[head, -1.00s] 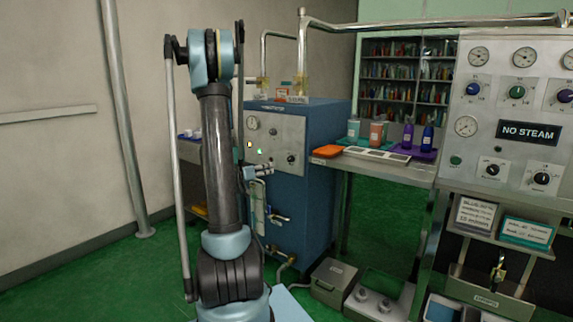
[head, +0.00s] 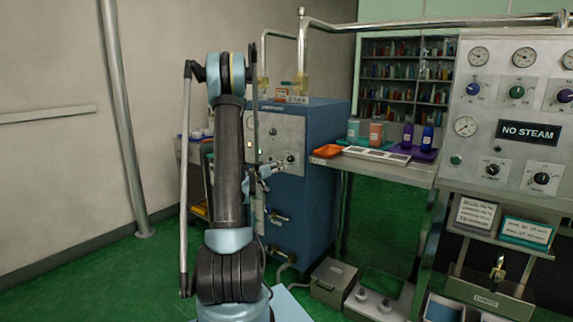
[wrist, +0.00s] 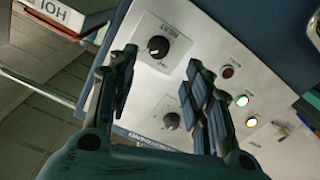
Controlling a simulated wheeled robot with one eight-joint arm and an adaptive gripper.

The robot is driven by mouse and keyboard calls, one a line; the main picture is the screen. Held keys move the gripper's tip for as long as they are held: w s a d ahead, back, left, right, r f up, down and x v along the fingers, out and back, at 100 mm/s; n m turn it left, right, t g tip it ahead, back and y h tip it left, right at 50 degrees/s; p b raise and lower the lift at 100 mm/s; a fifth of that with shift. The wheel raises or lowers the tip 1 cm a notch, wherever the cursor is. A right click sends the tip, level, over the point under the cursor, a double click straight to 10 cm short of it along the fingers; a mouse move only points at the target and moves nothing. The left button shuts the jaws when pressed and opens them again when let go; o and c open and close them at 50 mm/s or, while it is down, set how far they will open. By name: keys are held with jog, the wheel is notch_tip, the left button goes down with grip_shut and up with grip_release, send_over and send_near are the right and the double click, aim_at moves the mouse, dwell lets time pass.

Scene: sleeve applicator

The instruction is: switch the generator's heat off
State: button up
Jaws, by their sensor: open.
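The generator (head: 318,190) is a blue cabinet with a light grey control panel (head: 290,130). In the wrist view, the panel carries a black knob (wrist: 158,47) with a small, upside-down label that seems to read HEAT. A second black knob (wrist: 170,120) sits below it, between my fingers in the picture. A dark red lamp (wrist: 227,71), a lit green lamp (wrist: 242,100) and a lit yellow lamp (wrist: 252,121) are to the right. My gripper (wrist: 160,75) is open and empty, facing the panel. In the head view my gripper (head: 268,175) is small, in front of the panel's lower part.
A panel with a NO STEAM display (head: 528,132) is at far right. A lever valve (head: 280,217) sticks out below the generator panel. Grey boxes (head: 333,280) stand on the floor.

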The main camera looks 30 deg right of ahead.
aim_at(289, 160)
jog(key=x, duration=0.9)
jog(key=shift+a, duration=0.1)
